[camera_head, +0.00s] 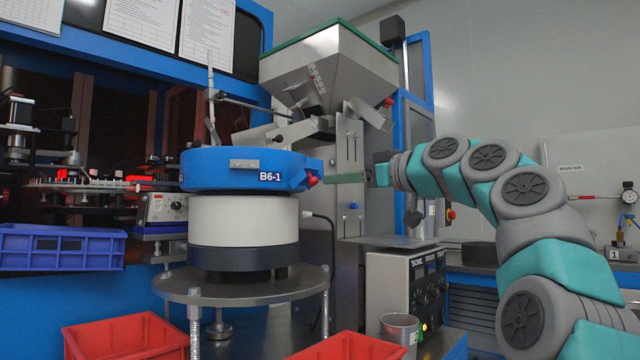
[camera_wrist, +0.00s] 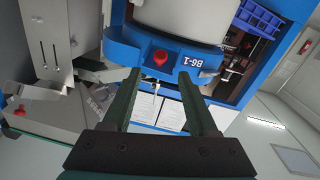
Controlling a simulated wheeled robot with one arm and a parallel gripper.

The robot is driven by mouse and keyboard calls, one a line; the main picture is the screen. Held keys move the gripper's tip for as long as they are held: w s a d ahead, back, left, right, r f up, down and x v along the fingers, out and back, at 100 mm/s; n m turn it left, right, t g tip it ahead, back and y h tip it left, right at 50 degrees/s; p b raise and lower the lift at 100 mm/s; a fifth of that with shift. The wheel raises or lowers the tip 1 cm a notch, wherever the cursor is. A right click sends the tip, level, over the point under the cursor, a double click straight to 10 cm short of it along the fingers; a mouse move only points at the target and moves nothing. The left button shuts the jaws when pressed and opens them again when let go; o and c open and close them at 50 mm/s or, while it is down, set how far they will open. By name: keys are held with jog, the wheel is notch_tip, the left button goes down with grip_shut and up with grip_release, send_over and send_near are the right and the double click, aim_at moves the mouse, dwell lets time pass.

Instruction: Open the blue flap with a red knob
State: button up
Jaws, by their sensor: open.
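The blue flap (camera_head: 302,179) with its red knob (camera_head: 312,180) is on the right side of the blue bowl (camera_head: 230,170) marked B6-1. In the wrist view the red knob (camera_wrist: 160,57) sits on the blue flap (camera_wrist: 170,68), and the picture is upside down. My gripper (camera_head: 330,177) is to the right of the knob in the head view, its fingers pointing left at it. In the wrist view my gripper (camera_wrist: 158,80) is open, with the knob showing between and beyond the fingertips. I cannot tell whether the fingers touch the knob.
A steel hopper (camera_head: 325,75) and a vertical steel plate (camera_head: 350,150) stand behind my gripper. A round metal table (camera_head: 245,287) carries the bowl feeder. Red bins (camera_head: 125,338) are in front, a blue crate (camera_head: 62,248) at left. A control box (camera_head: 410,290) stands below my arm.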

aim_at(317, 180)
jog(key=p+x, duration=0.2)
jog(key=x, duration=0.5)
jog(key=shift+w+a, duration=0.2)
grip_shut()
dwell(0.5)
